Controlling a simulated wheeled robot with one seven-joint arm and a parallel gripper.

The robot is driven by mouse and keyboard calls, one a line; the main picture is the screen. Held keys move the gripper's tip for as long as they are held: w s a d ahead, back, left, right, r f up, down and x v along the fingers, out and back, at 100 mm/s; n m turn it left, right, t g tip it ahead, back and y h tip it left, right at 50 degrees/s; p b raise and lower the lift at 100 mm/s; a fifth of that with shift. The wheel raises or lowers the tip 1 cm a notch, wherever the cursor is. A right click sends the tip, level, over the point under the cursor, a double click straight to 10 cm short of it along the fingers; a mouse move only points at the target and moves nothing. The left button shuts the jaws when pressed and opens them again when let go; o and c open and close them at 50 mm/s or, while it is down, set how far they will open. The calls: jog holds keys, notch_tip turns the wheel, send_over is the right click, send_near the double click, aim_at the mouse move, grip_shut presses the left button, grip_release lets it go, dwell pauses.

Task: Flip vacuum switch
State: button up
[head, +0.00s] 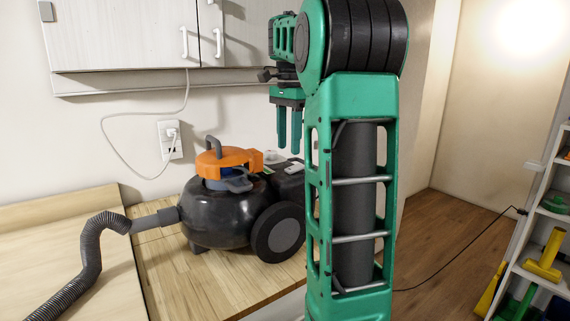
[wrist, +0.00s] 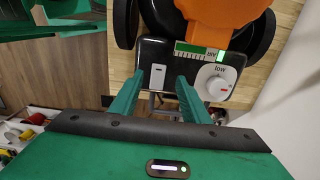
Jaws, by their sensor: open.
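The vacuum (head: 225,220) is a round black canister with an orange top, standing on the wooden counter. In the wrist view its black panel carries a small white rocker switch (wrist: 157,75). A white dial (wrist: 217,86) sits to its right. My gripper (head: 289,148) is open and empty, pointing down above the back right part of the vacuum. In the wrist view its green fingertips (wrist: 158,80) appear to either side of the switch. I cannot tell whether they touch the panel. In the head view the switch is too small to make out.
A grey hose (head: 90,255) runs left from the vacuum across the counter (head: 200,295). A white cabinet (head: 130,35) hangs above, and a plug sits in the wall outlet (head: 170,139). A shelf with tools (head: 545,225) stands at the far right.

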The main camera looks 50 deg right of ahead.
aim_at(288, 169)
jog(key=shift+f, duration=3.15)
